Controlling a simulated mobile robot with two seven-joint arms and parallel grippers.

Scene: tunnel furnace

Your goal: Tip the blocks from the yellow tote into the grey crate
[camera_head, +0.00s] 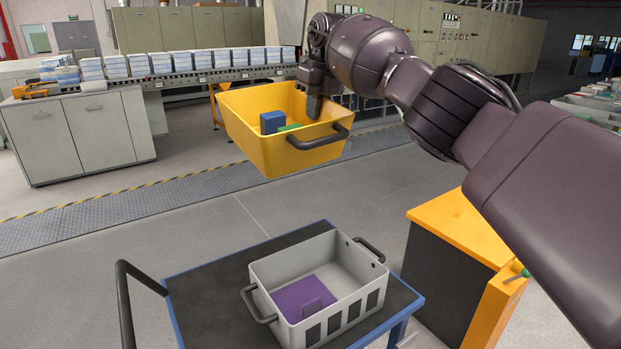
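The yellow tote (275,152) hangs in the air beyond the grey crate, with nothing visible beneath it. A blue block (271,122) and a green block (288,128) show inside it; other contents may be hidden by its walls. My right gripper (316,100) is at the tote's right side, with a dark finger reaching inside. It appears shut on the tote's wall, though the exact contact is hidden. The grey crate (345,314) stands upright on a cart, nearer and lower than the tote. A purple piece (304,297) lies inside it. My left gripper is out of view.
The blue-edged dark cart (215,291) has a black push handle (126,300) at left. A yellow-topped cabinet (462,226) stands right of it. A conveyor (220,74) with several stacks runs behind. The floor between conveyor and cart is clear.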

